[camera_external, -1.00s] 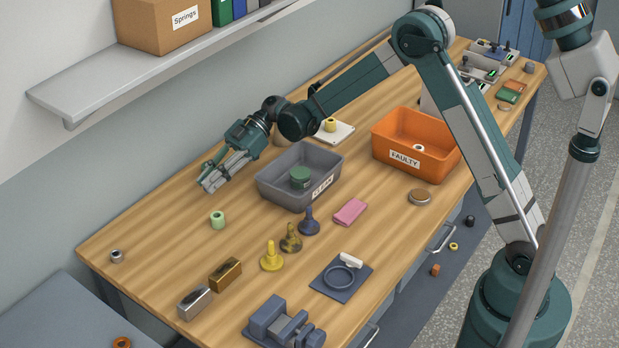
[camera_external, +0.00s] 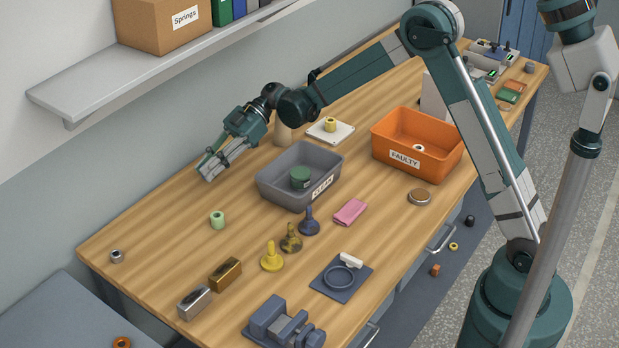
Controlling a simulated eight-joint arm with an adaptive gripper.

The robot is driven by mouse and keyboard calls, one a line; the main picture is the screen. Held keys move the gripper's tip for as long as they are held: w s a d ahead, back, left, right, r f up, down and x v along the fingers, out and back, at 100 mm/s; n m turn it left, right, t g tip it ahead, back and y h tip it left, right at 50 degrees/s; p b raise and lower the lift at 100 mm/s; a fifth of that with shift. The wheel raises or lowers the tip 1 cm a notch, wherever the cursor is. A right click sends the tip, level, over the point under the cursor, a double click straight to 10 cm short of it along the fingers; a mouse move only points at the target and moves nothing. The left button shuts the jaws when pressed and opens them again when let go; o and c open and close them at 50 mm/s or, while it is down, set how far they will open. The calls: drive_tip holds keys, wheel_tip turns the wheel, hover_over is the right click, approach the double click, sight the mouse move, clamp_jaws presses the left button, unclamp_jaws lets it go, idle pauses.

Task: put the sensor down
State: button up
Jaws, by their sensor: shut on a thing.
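My gripper (camera_external: 207,173) is over the far left part of the wooden bench, left of the grey bin (camera_external: 272,193), with its fingers pointing down and to the left. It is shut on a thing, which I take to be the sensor. The fingers hide most or all of the sensor, and its shape and colour cannot be told at this size. The fingertips look close to the bench top (camera_external: 160,222), but whether anything touches it cannot be told.
The grey bin holds a green round piece (camera_external: 300,177). A light green bobbin (camera_external: 217,220) stands in front of my gripper. Coloured pegs (camera_external: 271,257), metal blocks (camera_external: 194,302) and a vise (camera_external: 283,325) are nearer. An orange FAULTY bin (camera_external: 440,168) is right. Bench left of the bobbin is mostly clear.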

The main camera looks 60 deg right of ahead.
drive_tip(key=s+a, duration=0.4)
drive_tip(key=a, duration=0.5)
drive_tip(key=s+a+n+g+b, duration=0.1)
drive_tip(key=s+a, duration=0.4)
drive_tip(key=a, duration=0.4)
drive_tip(key=s+a, duration=0.5)
drive_tip(key=a, duration=0.5)
drive_tip(key=shift+g, duration=0.4)
drive_tip(key=shift+f+b, duration=0.95)
drive_tip(key=shift+f, duration=2.05)
drive_tip(key=shift+f, duration=0.1)
drive_tip(key=shift+f+b, duration=0.5)
drive_tip(key=shift+f, duration=1.3)
drive_tip(key=shift+f, duration=0.15)
